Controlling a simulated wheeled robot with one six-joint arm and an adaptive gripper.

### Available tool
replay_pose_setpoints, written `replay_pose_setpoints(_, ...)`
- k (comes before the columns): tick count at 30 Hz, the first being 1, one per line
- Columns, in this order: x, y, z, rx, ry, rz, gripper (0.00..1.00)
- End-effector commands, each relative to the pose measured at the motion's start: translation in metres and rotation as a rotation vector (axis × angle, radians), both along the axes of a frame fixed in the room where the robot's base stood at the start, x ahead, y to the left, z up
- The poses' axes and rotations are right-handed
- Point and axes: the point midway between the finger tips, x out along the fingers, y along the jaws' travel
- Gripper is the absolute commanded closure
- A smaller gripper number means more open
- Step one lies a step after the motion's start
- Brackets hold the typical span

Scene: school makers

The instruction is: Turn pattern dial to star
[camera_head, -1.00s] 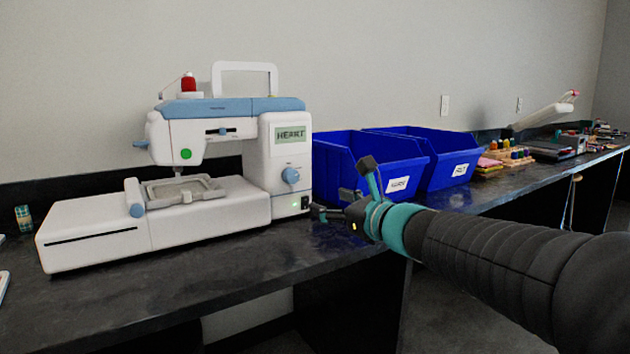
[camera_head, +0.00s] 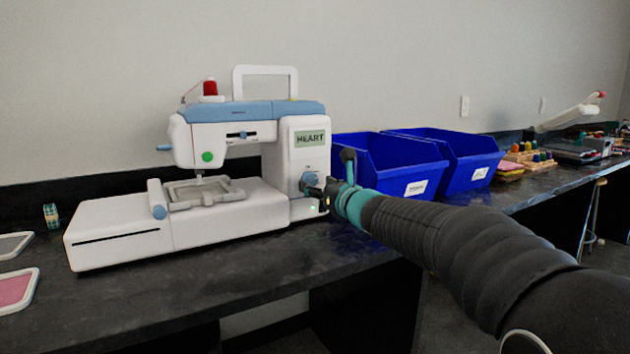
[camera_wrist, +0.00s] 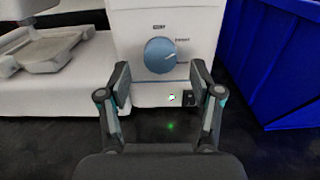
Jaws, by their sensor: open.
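The white and blue embroidery machine (camera_head: 240,205) stands on the dark bench. Its screen (camera_head: 310,139) reads HEART. The blue round pattern dial (camera_wrist: 160,55) is on the front of its right column, with a pale pointer mark toward the right and small labels around it, one at the top and one at the upper right. In the head view the dial (camera_head: 309,181) is partly hidden by my gripper (camera_head: 322,190). In the wrist view my gripper (camera_wrist: 160,80) is open, its fingers to the left and right below the dial, with no visible contact.
Two blue bins (camera_head: 400,180) stand close to the right of the machine. A power switch (camera_wrist: 189,98) sits low on the column, near the right finger. An embroidery hoop (camera_head: 203,194) lies on the machine bed. Framed pieces (camera_head: 15,288) lie at the far left.

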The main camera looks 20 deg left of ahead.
Motion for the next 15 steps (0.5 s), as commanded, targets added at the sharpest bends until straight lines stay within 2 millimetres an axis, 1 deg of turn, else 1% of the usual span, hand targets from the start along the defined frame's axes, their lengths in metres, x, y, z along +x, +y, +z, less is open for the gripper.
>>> replay_pose_setpoints(1, 0.004, 0.006, 0.001, -0.001, 0.001, 0.001, 0.35)
replay_pose_setpoints(6, 0.012, 0.015, 0.0, -0.001, 0.001, 0.001, 0.35)
replay_pose_setpoints(15, 0.014, 0.017, 0.0, -0.001, -0.001, 0.0, 0.35)
